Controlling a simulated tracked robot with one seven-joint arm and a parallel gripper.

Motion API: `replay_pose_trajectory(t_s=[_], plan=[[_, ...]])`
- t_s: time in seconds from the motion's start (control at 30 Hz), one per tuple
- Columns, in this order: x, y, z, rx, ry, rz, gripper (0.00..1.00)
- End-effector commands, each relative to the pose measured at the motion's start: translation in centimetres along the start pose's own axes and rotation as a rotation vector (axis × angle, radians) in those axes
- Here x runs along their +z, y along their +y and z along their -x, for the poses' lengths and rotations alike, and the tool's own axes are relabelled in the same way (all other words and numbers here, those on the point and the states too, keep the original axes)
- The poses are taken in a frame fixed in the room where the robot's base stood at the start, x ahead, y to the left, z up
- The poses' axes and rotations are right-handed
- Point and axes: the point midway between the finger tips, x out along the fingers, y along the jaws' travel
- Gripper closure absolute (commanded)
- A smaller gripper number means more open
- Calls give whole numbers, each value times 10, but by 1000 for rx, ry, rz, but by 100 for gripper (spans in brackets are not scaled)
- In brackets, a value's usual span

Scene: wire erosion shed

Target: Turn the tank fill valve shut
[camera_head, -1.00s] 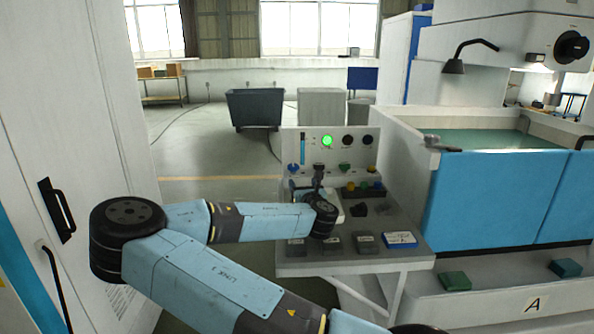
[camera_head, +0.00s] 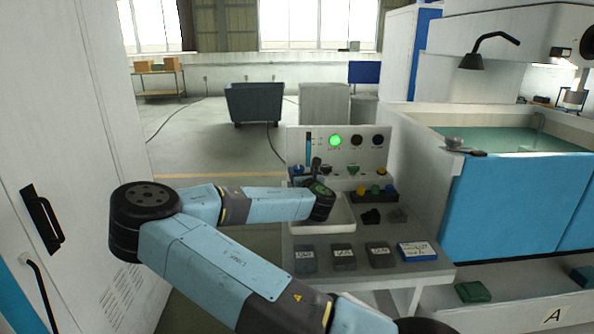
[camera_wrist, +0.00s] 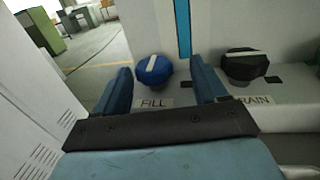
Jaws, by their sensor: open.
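The fill valve (camera_wrist: 153,71) is a blue knob with a white bar on top, above a label reading FILL. In the wrist view its bar runs roughly away from me. My gripper (camera_wrist: 161,66) is open, one blue finger on each side of the knob. I see gaps beside the knob; contact is not visible. In the head view the fill valve (camera_head: 297,170) is at the left of the knob row under the panel. My gripper (camera_head: 316,165) is small there and partly hidden by my wrist.
A black drain knob (camera_wrist: 247,64) is just right of my right finger, its white bar lying crosswise. The panel (camera_head: 357,155) has a lit green lamp (camera_head: 335,141). Labelled blocks and a white tray (camera_head: 340,226) sit on the bench. The water tank (camera_head: 500,195) stands right.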

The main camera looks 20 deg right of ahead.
Motion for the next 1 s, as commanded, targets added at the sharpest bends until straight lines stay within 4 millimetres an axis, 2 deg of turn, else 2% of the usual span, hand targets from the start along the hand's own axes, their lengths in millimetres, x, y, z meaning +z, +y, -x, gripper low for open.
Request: replay_pose_trajectory(t_s=[0.43,1.0], plan=[[0,20,-3,28,0,-1,28],[0,23,-3,32,0,-1,82]])
